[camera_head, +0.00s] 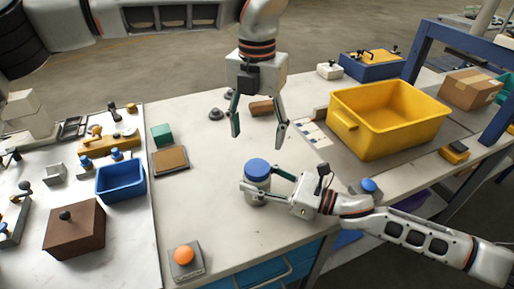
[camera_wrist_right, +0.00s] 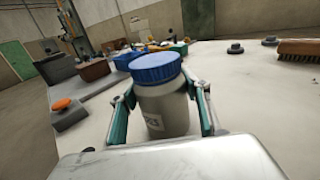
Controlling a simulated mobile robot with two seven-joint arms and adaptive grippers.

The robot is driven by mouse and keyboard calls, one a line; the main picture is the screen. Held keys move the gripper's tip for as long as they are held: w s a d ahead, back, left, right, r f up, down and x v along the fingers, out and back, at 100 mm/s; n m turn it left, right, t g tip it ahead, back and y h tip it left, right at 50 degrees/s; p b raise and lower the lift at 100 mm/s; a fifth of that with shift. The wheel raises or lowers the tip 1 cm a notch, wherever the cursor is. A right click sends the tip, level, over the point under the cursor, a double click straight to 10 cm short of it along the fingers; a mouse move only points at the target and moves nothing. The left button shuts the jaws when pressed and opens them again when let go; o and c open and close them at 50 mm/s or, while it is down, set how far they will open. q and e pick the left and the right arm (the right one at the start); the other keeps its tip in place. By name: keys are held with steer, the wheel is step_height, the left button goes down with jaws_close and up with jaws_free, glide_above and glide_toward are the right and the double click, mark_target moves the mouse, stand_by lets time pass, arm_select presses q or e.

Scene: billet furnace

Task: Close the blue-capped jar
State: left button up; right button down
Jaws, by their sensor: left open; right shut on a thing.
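The jar (camera_head: 254,190) is a grey cylinder standing upright on the white table, and its blue cap (camera_head: 257,169) sits on top. In the right wrist view the jar body (camera_wrist_right: 164,110) stands between the teal fingers, with the blue cap (camera_wrist_right: 155,68) above them. My right gripper (camera_head: 262,189) is shut on the jar's body from the right side. My left gripper (camera_head: 260,134) is open and empty, pointing down above and behind the jar. I cannot tell how tightly the cap sits.
A yellow bin (camera_head: 385,118) stands at the back right. A blue bin (camera_head: 121,182) and a brown box (camera_head: 75,229) are at the left. An orange button (camera_head: 183,255) is at the front. A brush (camera_wrist_right: 300,48) lies behind the jar.

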arm_select(q)
steer(key=shift+r, duration=1.25)
arm_select(e)
steer(key=c, duration=1)
jaws_free()
steer(key=shift+o, duration=0.2)
steer(key=shift+d, duration=0.15)
steer(key=v, duration=1.1)
steer(key=shift+s+d, duration=0.2)
steer(key=shift+d, duration=0.15)
